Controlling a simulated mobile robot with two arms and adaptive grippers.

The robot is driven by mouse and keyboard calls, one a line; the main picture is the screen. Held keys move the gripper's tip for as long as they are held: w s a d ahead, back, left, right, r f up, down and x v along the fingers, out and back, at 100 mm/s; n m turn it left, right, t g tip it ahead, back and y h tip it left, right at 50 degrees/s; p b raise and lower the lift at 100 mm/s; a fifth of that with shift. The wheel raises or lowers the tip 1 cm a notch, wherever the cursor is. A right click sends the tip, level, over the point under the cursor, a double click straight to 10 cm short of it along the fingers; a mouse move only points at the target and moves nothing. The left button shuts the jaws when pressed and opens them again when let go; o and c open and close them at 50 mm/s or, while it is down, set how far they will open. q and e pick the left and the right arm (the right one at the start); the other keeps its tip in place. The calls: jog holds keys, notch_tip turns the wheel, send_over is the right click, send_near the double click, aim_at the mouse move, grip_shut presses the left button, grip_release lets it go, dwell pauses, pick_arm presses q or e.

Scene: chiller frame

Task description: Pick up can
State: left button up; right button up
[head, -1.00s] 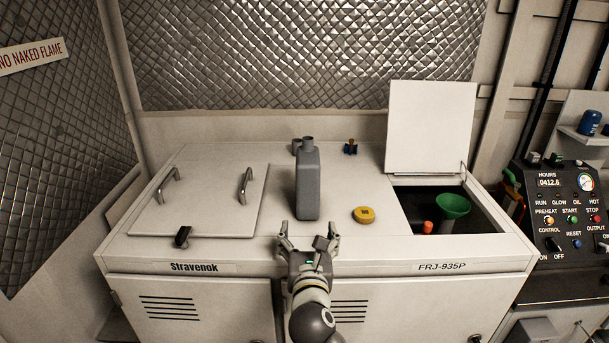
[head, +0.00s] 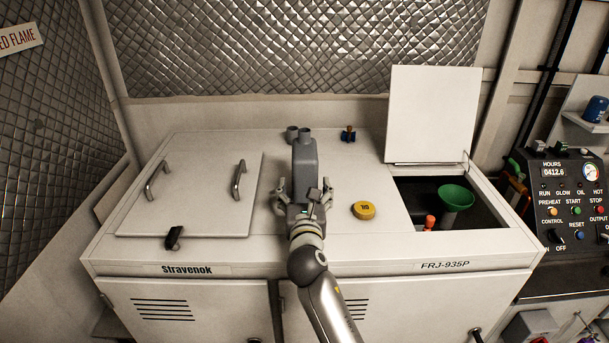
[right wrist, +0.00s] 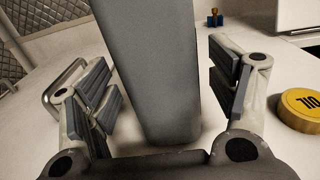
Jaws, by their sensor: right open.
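The can is a tall grey container with a short neck (head: 305,155), standing upright on the white cabinet top. My right gripper (head: 303,190) is open, with one finger on each side of the can's lower part. In the right wrist view the can (right wrist: 155,70) rises between the spread fingers, with a visible gap on both sides. The gripper hides the can's lower front in the head view. My left gripper is not in view.
A yellow cap (head: 363,210) lies right of the can. A handled lid (head: 205,200) is at left. An open hatch at right holds a green funnel (head: 456,196).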

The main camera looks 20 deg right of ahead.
jog(key=x, duration=0.3)
jog(key=shift+w+d+r, duration=0.1)
jog(key=shift+r, duration=0.05)
jog(key=shift+w+d, duration=0.1)
jog(key=shift+w, duration=0.2)
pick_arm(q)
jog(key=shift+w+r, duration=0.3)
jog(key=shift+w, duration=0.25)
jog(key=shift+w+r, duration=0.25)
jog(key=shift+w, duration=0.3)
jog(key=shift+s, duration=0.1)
pick_arm(e)
jog(key=shift+s, duration=0.1)
jog(key=c, duration=1.4)
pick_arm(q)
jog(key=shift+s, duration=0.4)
pick_arm(e)
jog(key=shift+c, duration=0.5)
jog(key=shift+r, duration=0.15)
